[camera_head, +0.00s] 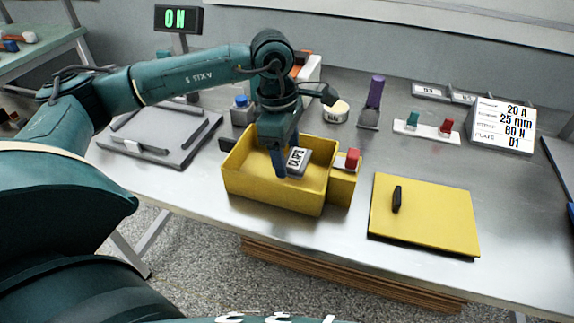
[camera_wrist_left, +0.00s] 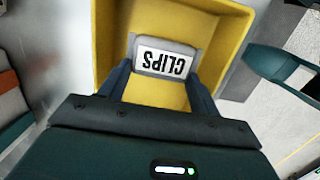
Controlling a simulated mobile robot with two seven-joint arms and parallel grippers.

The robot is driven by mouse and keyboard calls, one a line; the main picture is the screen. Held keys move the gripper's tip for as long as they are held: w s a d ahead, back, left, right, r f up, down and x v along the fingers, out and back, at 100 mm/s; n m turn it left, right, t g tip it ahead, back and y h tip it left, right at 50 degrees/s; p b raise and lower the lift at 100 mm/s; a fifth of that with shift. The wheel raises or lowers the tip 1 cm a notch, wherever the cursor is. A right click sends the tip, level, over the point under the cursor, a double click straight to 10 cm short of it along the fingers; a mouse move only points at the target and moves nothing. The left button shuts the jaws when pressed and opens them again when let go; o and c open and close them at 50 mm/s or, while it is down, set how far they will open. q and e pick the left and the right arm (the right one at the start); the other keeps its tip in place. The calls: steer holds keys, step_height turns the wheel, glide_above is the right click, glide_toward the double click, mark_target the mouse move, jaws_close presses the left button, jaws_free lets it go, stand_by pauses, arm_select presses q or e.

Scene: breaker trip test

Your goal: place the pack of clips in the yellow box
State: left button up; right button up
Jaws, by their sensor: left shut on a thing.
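The grey pack of clips (camera_head: 298,161), with a white label reading CLIPS, is held over the open yellow box (camera_head: 273,195). My left gripper (camera_head: 283,163) points down into the box and is shut on the pack. In the left wrist view the pack (camera_wrist_left: 166,58) sits between the two fingertips, with the yellow walls of the box (camera_wrist_left: 110,30) around it. I cannot tell whether the pack touches the box floor. My right gripper is not in view.
A yellow lid with a black handle (camera_head: 430,222) lies right of the box. A red-topped block (camera_head: 352,158) is at the box's right end. A grey plate (camera_head: 150,145) lies to the left. A purple-handled stamp (camera_head: 374,95) and a label card (camera_head: 503,125) stand behind.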

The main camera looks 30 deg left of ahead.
mark_target(287, 165)
arm_select(q)
steer(key=shift+f, duration=2)
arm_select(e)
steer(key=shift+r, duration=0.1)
arm_select(q)
steer(key=shift+f, duration=0.1)
steer(key=o, duration=1)
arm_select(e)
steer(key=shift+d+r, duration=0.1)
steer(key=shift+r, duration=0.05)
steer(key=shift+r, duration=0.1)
arm_select(q)
steer(key=shift+r, duration=0.45)
step_height(287, 165, up, 11)
steer(key=a, duration=0.1)
steer(key=shift+a+r, duration=0.15)
steer(key=shift+a, duration=0.1)
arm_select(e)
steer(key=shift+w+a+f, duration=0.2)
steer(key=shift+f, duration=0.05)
arm_select(q)
steer(key=shift+s, duration=0.1)
